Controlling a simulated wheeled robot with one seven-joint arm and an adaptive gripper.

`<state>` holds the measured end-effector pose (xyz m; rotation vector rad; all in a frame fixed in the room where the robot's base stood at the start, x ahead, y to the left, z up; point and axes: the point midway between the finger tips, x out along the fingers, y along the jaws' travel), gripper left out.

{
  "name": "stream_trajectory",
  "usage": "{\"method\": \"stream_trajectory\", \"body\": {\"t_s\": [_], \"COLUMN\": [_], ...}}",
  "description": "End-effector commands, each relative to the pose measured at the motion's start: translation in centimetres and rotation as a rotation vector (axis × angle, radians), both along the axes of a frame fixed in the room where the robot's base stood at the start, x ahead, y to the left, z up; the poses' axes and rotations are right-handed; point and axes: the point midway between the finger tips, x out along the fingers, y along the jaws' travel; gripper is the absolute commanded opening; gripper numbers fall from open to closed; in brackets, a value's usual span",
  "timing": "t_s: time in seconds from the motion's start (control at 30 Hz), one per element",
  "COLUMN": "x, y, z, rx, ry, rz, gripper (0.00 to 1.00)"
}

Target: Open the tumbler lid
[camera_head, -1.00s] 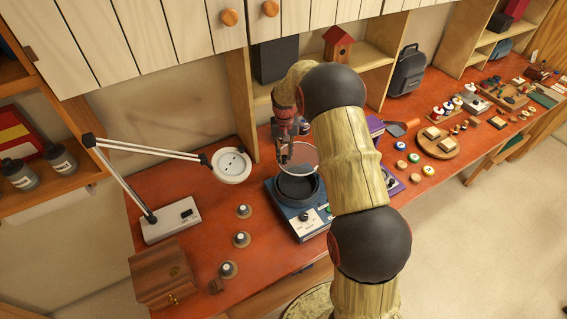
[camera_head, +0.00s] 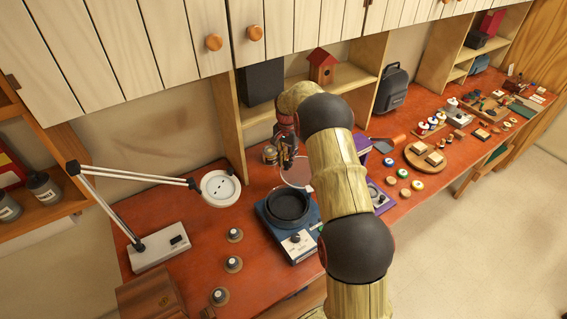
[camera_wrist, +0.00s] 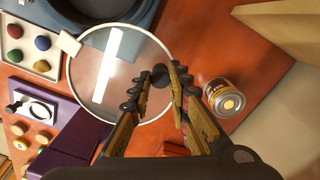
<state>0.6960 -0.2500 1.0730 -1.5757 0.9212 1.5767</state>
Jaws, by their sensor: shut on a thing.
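The tumbler (camera_head: 297,244) is a blue machine with a dial and an open black bowl (camera_head: 286,222), standing on the red-brown bench. Its lid (camera_head: 298,175) is a clear round disc, off the bowl's mouth and behind it. In the wrist view the lid (camera_wrist: 112,85) shows as a clear disc with a pale rim, and the tumbler is cut off at the top left. My gripper (camera_head: 286,164) is shut on the lid's dark knob (camera_wrist: 161,75); the fingertips also show in the wrist view (camera_wrist: 166,78). I cannot tell whether the lid still joins the tumbler.
A metal can (camera_wrist: 224,97) stands beside my gripper. A white lamp (camera_head: 220,188) and several round knobs (camera_head: 234,235) are left of the tumbler. A purple case (camera_wrist: 68,140) and several coloured discs (camera_head: 404,193) are to the right. The shelf upright (camera_head: 232,125) is close behind.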

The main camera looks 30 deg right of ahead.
Motion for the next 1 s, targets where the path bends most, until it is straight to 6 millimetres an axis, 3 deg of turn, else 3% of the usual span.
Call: {"method": "stream_trajectory", "body": {"t_s": [0.5,0.53,0.83,1.0], "x": [0.13,0.13,0.08,0.06], "y": [-0.27,-0.27,-0.28,-0.27], "z": [0.03,0.03,0.02,0.02], "rx": [-0.001,-0.001,0.0,0.0], "ry": [-0.003,-0.003,-0.001,-0.001], "rz": [-0.019,-0.019,-0.019,-0.019], "gripper": [0.0,0.19,0.36,0.37]}}
